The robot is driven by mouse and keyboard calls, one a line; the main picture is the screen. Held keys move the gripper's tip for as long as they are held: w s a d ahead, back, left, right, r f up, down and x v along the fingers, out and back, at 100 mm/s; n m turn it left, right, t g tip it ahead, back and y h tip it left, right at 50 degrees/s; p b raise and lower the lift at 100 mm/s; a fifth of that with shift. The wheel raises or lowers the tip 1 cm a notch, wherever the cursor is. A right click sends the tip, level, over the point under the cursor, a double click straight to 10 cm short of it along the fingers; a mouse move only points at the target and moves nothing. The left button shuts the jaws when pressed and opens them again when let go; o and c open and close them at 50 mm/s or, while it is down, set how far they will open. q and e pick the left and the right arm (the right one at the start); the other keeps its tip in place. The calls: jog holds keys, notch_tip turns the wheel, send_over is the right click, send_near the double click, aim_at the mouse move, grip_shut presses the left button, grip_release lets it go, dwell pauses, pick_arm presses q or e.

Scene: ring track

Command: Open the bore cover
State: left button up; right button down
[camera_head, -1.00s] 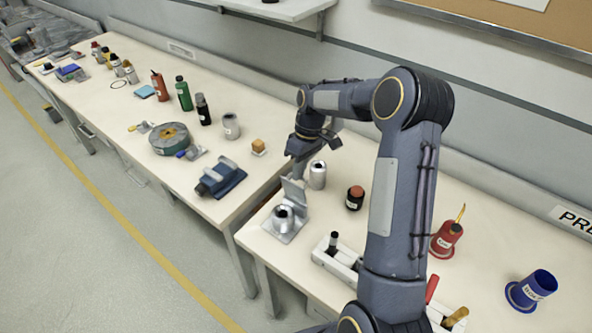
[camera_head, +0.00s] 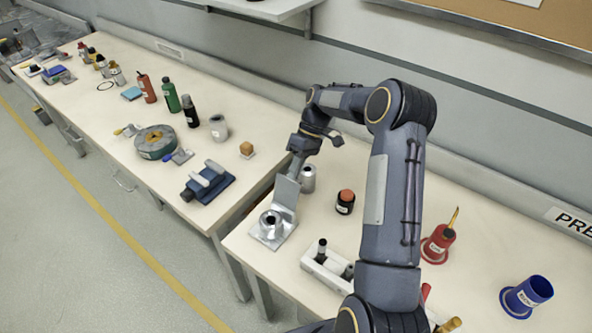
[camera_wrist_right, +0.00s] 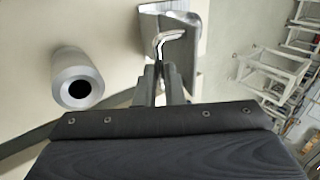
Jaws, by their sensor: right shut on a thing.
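The bore cover (camera_head: 287,192) is a flat grey plate standing up at the far side of a silver bore fixture (camera_head: 271,226). The round bore opening is uncovered and faces up. The exact contact between fingers and cover is hard to make out there. My left gripper is not in view.
A loose silver cylinder (camera_head: 308,178) stands close beside the right gripper. A dark jar with a red top (camera_head: 345,202) and a white holder (camera_head: 325,268) stand nearby. A red cup (camera_head: 438,243) and blue cup (camera_head: 526,292) are farther right. A gap separates the two tables.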

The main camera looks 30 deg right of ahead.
jog(key=shift+s+a+f, duration=0.1)
jog(key=shift+s+f, duration=0.1)
jog(key=shift+f, duration=0.2)
jog(key=c, duration=1.5)
grip_release()
jog(key=shift+w, duration=0.15)
jog(key=shift+r, duration=0.15)
jog(key=shift+b+v, duration=0.6)
jog(key=shift+v, duration=3.3)
jog(key=shift+c, duration=0.5)
